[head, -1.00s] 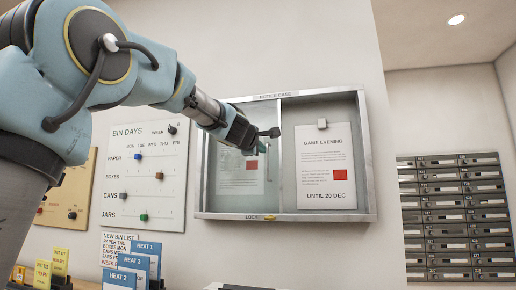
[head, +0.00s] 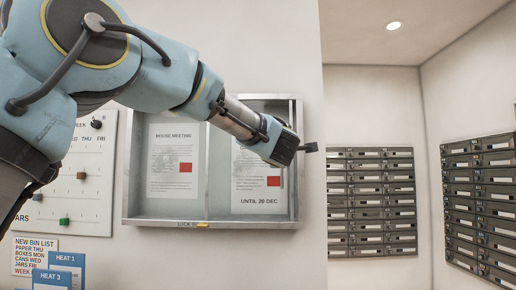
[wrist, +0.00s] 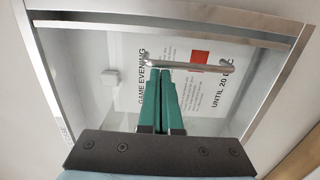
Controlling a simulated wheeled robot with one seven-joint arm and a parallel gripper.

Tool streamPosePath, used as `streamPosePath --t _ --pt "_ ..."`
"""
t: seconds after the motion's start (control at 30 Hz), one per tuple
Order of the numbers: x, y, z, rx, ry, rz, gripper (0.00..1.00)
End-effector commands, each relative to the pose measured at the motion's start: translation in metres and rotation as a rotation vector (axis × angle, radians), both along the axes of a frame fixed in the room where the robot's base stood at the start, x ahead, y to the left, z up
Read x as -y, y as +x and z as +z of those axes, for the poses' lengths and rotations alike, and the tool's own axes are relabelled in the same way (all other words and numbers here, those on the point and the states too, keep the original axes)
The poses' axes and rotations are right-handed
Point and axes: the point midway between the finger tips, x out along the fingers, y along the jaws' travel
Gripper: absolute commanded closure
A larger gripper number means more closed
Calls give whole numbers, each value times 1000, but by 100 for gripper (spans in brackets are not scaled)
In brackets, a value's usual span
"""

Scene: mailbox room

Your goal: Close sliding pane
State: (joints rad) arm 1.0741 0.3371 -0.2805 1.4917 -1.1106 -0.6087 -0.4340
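The sliding pane (wrist: 120,60) is clear glass in the wall-mounted notice case. In the wrist view it lies over the GAME EVENING sheet, near the right end of the case. Its metal bar handle (wrist: 190,66) runs across the fingertips. My gripper (wrist: 164,72) has its green fingers together, at the handle's left side as the case hangs. They appear to touch the handle rather than grip around it. In the head view the case (head: 212,226) shows the HOUSE MEETING sheet (head: 172,160) on the left; my arm hides part of the right half.
A bin-days board (head: 85,205) and blue HEAT cards (head: 66,262) stand left of the case. Mailboxes (head: 371,200) line the walls to the right. The wall just right of the case is bare.

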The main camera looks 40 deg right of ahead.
Motion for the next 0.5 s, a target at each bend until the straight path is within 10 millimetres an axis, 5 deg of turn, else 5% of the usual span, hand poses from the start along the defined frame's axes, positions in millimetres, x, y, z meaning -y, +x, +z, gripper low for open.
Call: streamPosePath --t 0.5 --pt "10 -10 0 -1 -1 -4 100"
